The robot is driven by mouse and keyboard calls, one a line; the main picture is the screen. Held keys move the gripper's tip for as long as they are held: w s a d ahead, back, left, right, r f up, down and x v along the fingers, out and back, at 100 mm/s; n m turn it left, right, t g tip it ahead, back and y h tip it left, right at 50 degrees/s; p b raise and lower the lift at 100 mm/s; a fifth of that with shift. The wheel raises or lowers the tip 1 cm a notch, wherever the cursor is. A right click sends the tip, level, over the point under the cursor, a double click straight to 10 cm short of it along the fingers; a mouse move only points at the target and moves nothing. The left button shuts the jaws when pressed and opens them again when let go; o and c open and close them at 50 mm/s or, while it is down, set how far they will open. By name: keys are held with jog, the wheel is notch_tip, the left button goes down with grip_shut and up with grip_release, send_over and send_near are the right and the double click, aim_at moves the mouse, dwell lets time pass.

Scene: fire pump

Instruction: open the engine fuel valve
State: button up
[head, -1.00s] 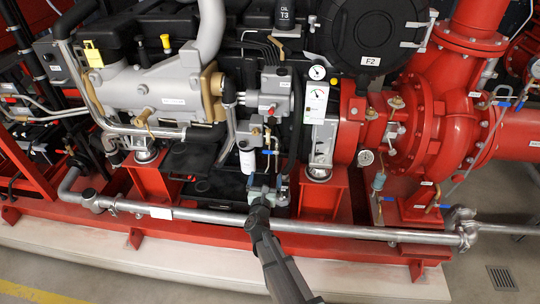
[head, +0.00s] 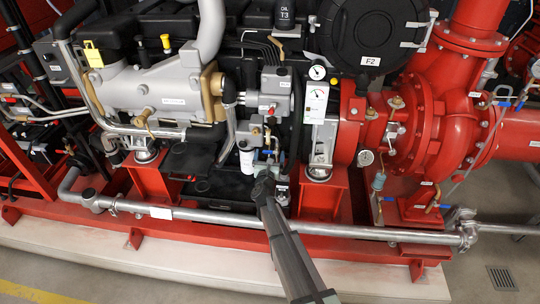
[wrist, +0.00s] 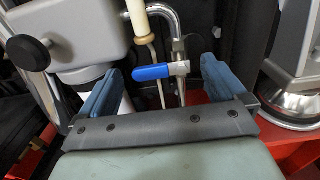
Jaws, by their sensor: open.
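A small valve with a blue lever (wrist: 152,73) sits on a thin metal pipe (wrist: 172,28) in the wrist view. The lever lies roughly level, pointing left from the valve body (wrist: 180,68). My gripper (wrist: 160,70) is open, with one blue-padded finger on each side of the lever and clear space between. I cannot tell whether the lever is in depth between the fingers or still beyond them. In the head view my gripper (head: 264,172) is at the engine's lower front and largely hides the valve.
A white filter (head: 247,160) hangs just left of my gripper in the head view. A black knob (wrist: 28,52) and a metal foot (wrist: 285,103) flank the valve in the wrist view.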

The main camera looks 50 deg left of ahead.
jog(key=shift+w+a, duration=0.35)
jog(key=shift+c, duration=0.3)
jog(key=c, duration=1)
jog(key=shift+f+n, duration=0.15)
jog(key=shift+n, duration=0.65)
jog(key=o, duration=1.1)
jog(key=shift+c, duration=0.2)
jog(key=v, duration=1.3)
jog(key=shift+s+d, duration=0.25)
jog(key=shift+d, duration=0.05)
